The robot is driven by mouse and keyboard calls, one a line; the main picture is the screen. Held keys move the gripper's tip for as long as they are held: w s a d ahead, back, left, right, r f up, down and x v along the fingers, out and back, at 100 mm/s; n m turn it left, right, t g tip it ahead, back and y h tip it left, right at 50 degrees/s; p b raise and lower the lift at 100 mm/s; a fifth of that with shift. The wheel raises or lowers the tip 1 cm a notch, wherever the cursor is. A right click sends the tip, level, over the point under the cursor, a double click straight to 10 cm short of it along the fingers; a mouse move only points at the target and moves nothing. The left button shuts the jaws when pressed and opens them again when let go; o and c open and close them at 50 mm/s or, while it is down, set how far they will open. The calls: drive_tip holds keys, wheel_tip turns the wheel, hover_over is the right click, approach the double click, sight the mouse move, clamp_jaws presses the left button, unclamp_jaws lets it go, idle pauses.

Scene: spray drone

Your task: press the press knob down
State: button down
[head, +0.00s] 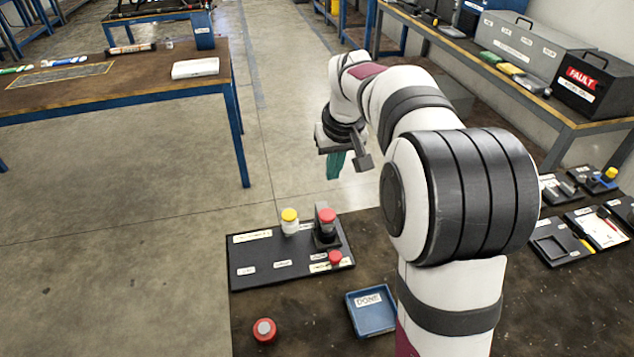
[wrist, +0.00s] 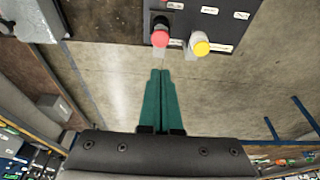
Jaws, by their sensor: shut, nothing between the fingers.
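A black panel (head: 265,250) lies on the dark bench in the head view. A dark upright fixture (head: 326,235) at its back right carries a red knob (head: 327,215), likely the press knob. A smaller red knob (head: 335,257) sits at the panel's front right. A white bottle with a yellow cap (head: 289,215) stands left of the fixture. My gripper (head: 335,176) is shut and empty, in the air beyond the panel. In the wrist view, the green fingertips (wrist: 160,73) are together, apart from the red knob (wrist: 160,39) and yellow cap (wrist: 200,46).
Black trays with tools (head: 558,245) lie to the right. A wooden table (head: 130,80) stands at the back left. The floor between is clear.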

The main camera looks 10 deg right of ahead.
sight(327, 215)
drive_tip(key=x, duration=0.8)
drive_tip(key=s+x, duration=0.1)
drive_tip(key=x, duration=0.4)
drive_tip(key=shift+f, duration=0.6)
drive_tip(key=shift+f, duration=0.9)
drive_tip(key=shift+s, duration=0.1)
drive_tip(key=w+v, duration=0.1)
drive_tip(key=v, duration=1.3)
drive_tip(key=shift+w+r, duration=0.25)
drive_tip(key=shift+r, duration=0.05)
